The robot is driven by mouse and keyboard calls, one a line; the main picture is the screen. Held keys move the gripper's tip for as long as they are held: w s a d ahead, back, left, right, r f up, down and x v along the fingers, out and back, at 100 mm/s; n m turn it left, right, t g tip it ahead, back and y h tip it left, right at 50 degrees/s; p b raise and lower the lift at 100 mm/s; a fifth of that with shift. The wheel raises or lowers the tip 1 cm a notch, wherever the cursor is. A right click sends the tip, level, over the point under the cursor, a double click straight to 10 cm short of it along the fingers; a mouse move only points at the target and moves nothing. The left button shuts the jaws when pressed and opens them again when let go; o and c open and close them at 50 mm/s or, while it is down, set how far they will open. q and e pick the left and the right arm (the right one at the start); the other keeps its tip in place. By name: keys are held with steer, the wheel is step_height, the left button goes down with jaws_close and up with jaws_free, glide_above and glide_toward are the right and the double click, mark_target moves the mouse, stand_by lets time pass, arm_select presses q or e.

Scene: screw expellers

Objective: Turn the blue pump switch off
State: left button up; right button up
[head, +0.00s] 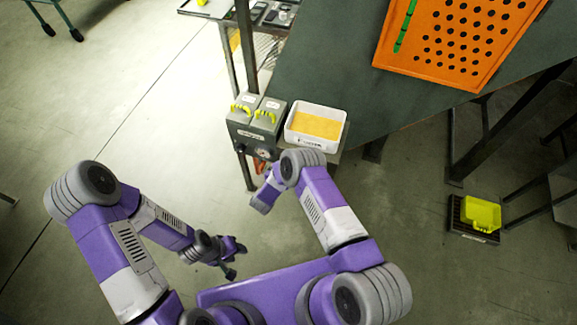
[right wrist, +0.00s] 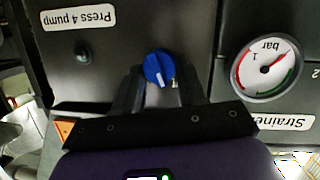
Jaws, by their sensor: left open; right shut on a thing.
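The blue pump switch (right wrist: 158,68) is a round knob with a white pointer line on a dark panel (right wrist: 110,70). In the right wrist view the pointer runs towards the lower edge, slightly right. My right gripper (right wrist: 160,88) has its two dark fingers on either side of the knob and is shut on it. In the head view the right gripper is mostly hidden by my right arm by the grey control box (head: 250,133). My left gripper (head: 236,260) is open and empty above the floor.
A white tray of yellow material (head: 317,126) stands beside the control box. An orange perforated plate (head: 455,45) lies on the table.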

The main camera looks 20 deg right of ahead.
steer(key=shift+a+f+n+g+h+b, duration=0.15)
steer(key=shift+n+h+b, duration=0.25)
steer(key=shift+n, duration=0.3)
steer(key=shift+f+n+g+h+b, duration=0.1)
steer(key=shift+n+g+h+b, duration=0.1)
steer(key=shift+n+b, duration=0.4)
steer(key=o, duration=1.1)
steer(key=shift+r, duration=0.15)
steer(key=shift+c, duration=0.2)
steer(key=p+v, duration=0.2)
steer(key=v, duration=0.5)
steer(key=shift+s+a, duration=0.15)
steer(key=shift+a, duration=0.1)
